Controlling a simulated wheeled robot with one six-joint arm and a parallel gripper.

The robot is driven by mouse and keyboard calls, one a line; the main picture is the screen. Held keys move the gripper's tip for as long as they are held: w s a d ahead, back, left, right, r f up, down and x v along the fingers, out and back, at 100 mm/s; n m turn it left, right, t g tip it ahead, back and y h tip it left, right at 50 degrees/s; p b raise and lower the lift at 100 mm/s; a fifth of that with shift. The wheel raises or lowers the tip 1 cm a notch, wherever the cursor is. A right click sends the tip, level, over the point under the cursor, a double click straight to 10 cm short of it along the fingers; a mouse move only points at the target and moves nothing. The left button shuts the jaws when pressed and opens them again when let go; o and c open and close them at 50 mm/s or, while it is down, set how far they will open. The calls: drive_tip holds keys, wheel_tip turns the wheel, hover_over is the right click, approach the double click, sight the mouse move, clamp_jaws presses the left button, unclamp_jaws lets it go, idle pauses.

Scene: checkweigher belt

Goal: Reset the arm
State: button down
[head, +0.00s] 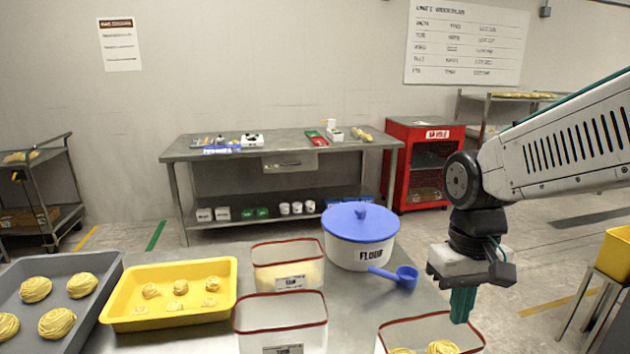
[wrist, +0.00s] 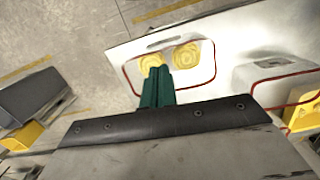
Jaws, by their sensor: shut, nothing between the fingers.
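My gripper (head: 461,305) hangs from my arm at the right of the head view, its green fingers pointing down. The fingers are together and hold nothing. They are just above and behind a clear bin with a red rim (head: 398,325), which holds yellow dough nests (head: 443,347). In the wrist view the green fingers (wrist: 157,72) overlap the near part of that bin, and two yellow nests (wrist: 186,55) show beyond their tips. I cannot tell the exact height of the fingertips above the bin.
Two more red-rimmed bins, a yellow tray (head: 120,308) and a grey tray (head: 95,262) are further left. A steel bench (head: 180,150) and red cabinet (head: 398,135) stand behind.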

drive_tip(key=s+d+r+t, duration=0.1)
drive_tip(key=s+r, duration=0.1)
drive_tip(key=s, duration=0.4)
drive_tip(key=s+d+r+m+t, duration=0.1)
drive_tip(key=s+d+r, duration=0.1)
drive_tip(key=s, duration=0.4)
drive_tip(key=shift+s+r, duration=0.15)
drive_tip(key=shift+r, duration=0.25)
